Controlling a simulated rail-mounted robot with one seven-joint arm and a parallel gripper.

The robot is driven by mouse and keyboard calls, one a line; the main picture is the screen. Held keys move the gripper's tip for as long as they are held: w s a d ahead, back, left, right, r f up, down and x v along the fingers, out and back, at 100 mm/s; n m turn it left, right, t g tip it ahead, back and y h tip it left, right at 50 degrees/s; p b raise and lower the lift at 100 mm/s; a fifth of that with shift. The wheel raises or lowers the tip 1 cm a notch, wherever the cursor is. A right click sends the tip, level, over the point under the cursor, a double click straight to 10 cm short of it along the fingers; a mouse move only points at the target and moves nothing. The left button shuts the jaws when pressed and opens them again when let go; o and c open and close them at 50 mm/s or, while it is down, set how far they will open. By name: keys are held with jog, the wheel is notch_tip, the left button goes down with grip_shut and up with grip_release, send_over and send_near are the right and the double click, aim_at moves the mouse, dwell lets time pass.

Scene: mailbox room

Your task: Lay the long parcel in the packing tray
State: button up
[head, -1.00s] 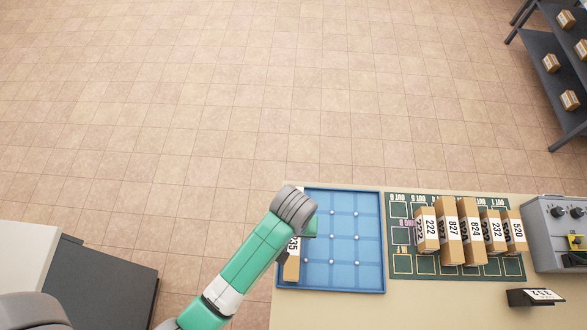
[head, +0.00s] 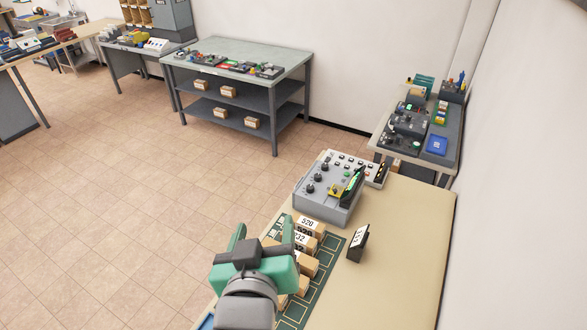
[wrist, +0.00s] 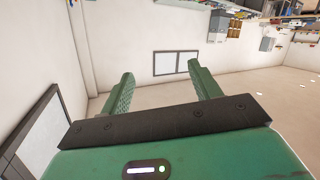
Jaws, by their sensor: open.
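My gripper (head: 263,234) is open in the head view, its two green fingers spread and pointing away from the camera. The wrist view shows nothing between the fingers (wrist: 160,76). In the head view it stands in front of the parcel row and hides part of it. A parcel labelled 520 (head: 309,223) and one labelled 232 (head: 301,238) show beyond it on the green mat (head: 320,287). The other parcels are mostly hidden, so I cannot tell which is the long one. Only a sliver of the blue packing tray (head: 207,322) shows at the bottom edge.
A grey control box (head: 325,203) with knobs stands at the far end of the table. A small black number stand (head: 358,243) is right of the mat. The table's right side (head: 400,260) is clear. A shelved workbench (head: 240,55) stands across the floor.

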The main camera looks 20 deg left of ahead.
jog(key=s+d+r+m+t+h, duration=0.1)
jog(key=s+d+r+m+t, duration=0.1)
jog(key=d+r, duration=0.3)
jog(key=s+d+r+m+t+h, duration=0.2)
jog(key=d+r+t, duration=0.3)
jog(key=r, duration=0.8)
jog(key=s+d+r+m+t+h, duration=0.1)
jog(key=s+d+r+m+t, duration=0.1)
jog(key=d+r, duration=0.4)
notch_tip(320, 180, up, 4)
jog(key=shift+s+d+f+t+h, duration=0.25)
jog(key=shift+s+d+t+h, duration=0.15)
jog(key=shift+s+t, duration=0.3)
notch_tip(320, 180, up, 6)
jog(key=p, duration=0.6)
jog(key=shift+a+m, duration=0.15)
jog(key=shift+m, duration=0.15)
